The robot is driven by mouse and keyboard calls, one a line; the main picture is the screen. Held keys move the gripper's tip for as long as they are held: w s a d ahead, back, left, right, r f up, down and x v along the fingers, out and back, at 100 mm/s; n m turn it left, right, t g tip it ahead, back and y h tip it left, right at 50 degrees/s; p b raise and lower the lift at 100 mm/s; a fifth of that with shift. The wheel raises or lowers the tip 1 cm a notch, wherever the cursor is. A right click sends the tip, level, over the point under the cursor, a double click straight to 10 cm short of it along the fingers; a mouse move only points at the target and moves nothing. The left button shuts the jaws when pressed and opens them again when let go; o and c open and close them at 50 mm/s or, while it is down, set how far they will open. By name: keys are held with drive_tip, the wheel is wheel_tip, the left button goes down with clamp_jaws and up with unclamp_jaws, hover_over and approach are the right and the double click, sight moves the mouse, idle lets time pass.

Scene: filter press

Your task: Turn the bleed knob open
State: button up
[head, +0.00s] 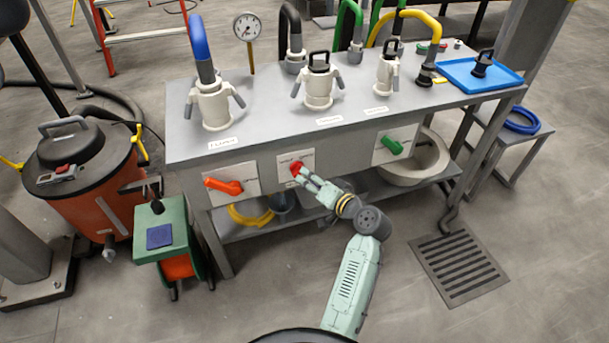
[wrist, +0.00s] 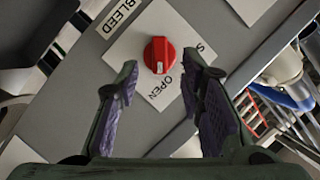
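The red bleed knob (wrist: 159,55) is a round knob with a raised grip bar, on a white plate (wrist: 150,35) on the bench front. In the wrist view the plate reads OPEN on one side, with a partly hidden word starting with S; a label reading BLEED lies at upper left. My gripper (wrist: 161,68) is open, its two purple-padded fingers on either side of the knob. The knob appears a little beyond the fingertips, and I cannot tell whether they touch it. In the head view the knob (head: 296,168) shows at my gripper's tip (head: 303,174).
An orange-red handle (head: 223,186) sits on the panel left of the knob, and a green handle (head: 392,145) to the right. The grey bench (head: 270,130) carries white cups with coloured hoses. A lower shelf with a hose lies beneath. The floor in front has a drain grate (head: 458,266).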

drive_tip(key=v, duration=0.8)
